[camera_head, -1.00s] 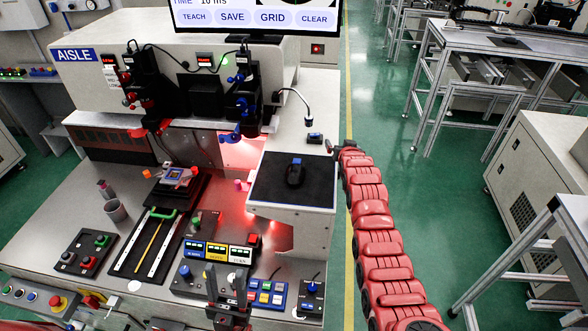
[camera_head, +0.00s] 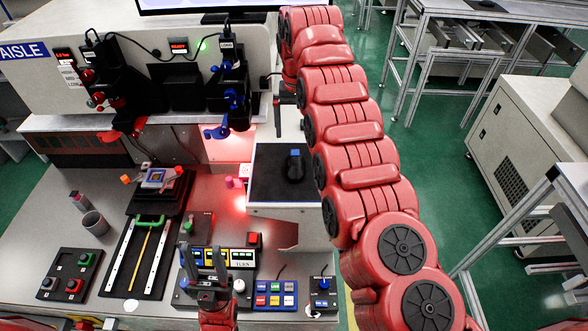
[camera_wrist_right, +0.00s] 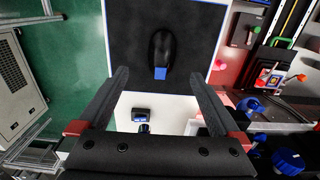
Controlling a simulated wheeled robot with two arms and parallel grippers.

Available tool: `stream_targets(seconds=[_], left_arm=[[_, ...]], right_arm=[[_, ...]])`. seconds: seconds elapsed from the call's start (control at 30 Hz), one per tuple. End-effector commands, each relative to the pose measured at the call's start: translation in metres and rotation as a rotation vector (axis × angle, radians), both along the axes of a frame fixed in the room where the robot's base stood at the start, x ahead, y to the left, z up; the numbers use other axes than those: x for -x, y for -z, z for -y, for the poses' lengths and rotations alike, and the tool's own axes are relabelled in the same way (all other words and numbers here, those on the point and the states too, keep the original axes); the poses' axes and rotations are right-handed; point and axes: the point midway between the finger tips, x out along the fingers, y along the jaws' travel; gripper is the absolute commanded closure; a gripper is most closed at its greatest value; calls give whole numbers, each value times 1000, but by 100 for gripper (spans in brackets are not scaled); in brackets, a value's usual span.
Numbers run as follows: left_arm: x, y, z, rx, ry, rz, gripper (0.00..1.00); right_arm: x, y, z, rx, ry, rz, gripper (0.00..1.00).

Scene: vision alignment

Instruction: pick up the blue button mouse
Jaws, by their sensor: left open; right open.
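The mouse (camera_head: 295,168) is black with a blue button at one end. It lies on a black mat (camera_head: 265,180) on a white stand, and it also shows in the right wrist view (camera_wrist_right: 162,48), with its blue end toward my gripper. My right gripper (camera_wrist_right: 159,75) is open and empty, above the stand, with the mouse ahead between the lines of its fingers and apart from them. In the head view my right arm passes just right of the mat and hides part of the stand. My left gripper (camera_head: 204,258) is open and empty over the front of the bench.
A small black and blue device (camera_wrist_right: 143,114) lies on the white surface beside the mat. Button boxes (camera_head: 68,273), a grey cup (camera_head: 95,223) and a rail fixture (camera_head: 140,250) occupy the bench. The machine with black and blue mechanisms (camera_head: 232,90) stands behind, left of the mat.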

Motion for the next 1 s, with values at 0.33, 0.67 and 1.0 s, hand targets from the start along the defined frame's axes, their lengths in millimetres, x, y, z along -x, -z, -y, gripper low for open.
stream_targets(seconds=[0.33, 0.67, 1.0], left_arm=[[0, -15, 0, 0, 0, 0, 50], [0, -30, 0, 0, 0, 0, 50], [0, -63, 0, 0, 0, 0, 50]], right_arm=[[0, 43, 2, 6, 2, 1, 0], [0, 81, 1, 3, 0, 2, 0], [6, 111, -5, 4, 1, 1, 0]])
